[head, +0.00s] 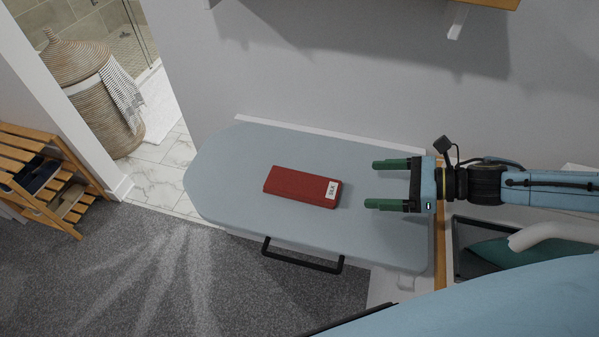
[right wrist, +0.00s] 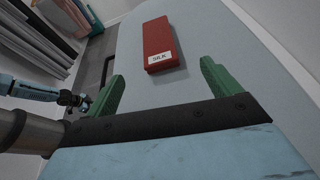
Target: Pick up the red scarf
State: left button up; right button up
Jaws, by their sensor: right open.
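The red scarf (head: 302,187) looks like a flat, neatly folded red block with a white "SILK" label at its right end. It lies on the light grey-blue ironing board (head: 225,165). It also shows in the right wrist view (right wrist: 158,37), ahead of the fingers. My right gripper (head: 387,184) is open and empty, to the right of the scarf, with its green fingers pointing at the labelled end and a gap between. In the right wrist view, part of what seems my left arm shows at the left edge; its gripper (right wrist: 75,100) is too small to read.
A dark handle (head: 302,262) sticks out at the board's front edge. The wall is close behind the board. A wicker basket (head: 100,105) and a wooden rack (head: 50,180) stand at the left. An open container with a green item (head: 500,252) is at the right.

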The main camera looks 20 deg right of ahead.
aim_at(331, 190)
jog(key=shift+s+d+f+n, duration=0.3)
jog(key=shift+s+f+n, duration=0.1)
jog(key=shift+s, duration=0.2)
jog(key=shift+a+f, duration=0.1)
jog(key=shift+f, duration=0.05)
jog(key=shift+b+x, duration=0.8)
jog(key=shift+x, duration=0.15)
jog(key=x, duration=0.4)
jog(key=shift+w+a+f, duration=0.15)
jog(key=shift+w+a, duration=0.1)
jog(key=shift+a, duration=0.05)
jog(key=shift+h, duration=0.3)
jog(key=shift+x, duration=3.1)
pick_arm(q)
jog(key=s, duration=0.1)
jog(key=s+f+g, duration=0.1)
jog(key=s, duration=0.1)
jog(key=shift+s+d+f+n, duration=0.2)
jog(key=shift+d+f+n, duration=0.05)
jog(key=shift+f+n, duration=0.1)
pick_arm(e)
jog(key=shift+s, duration=0.1)
jog(key=c, duration=1.1)
